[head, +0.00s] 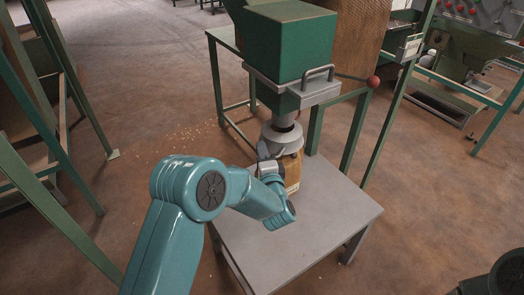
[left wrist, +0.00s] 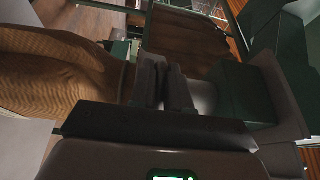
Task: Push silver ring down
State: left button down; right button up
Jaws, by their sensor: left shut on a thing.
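The silver ring (head: 282,136) sits around the spout under the green hopper (head: 290,45). Below it a brown sack (head: 292,170) stands on the grey table. My left gripper (head: 264,153) is at the left side of the ring, by the sack's top. In the left wrist view my left gripper's fingers (left wrist: 166,84) are close together, with the pale ring (left wrist: 203,97) right beside them and the woven sack (left wrist: 60,75) on the left. They are shut on the ring, though the contact itself is mostly hidden. My right gripper is not in view.
The grey table (head: 325,215) is bare at its front and right. A silver handle (head: 318,75) and a lever with a red knob (head: 373,81) stick out from the hopper. Green frame legs (head: 218,85) stand close behind. Small bits lie scattered on the floor.

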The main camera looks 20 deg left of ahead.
pick_arm(q)
jog(key=c, duration=1.2)
grip_release()
jog(key=shift+f, duration=0.35)
jog(key=shift+r, duration=0.1)
jog(key=shift+s+d, duration=0.1)
jog(key=p+v, duration=0.1)
jog(key=v, duration=1.5)
jog(key=shift+s, duration=0.1)
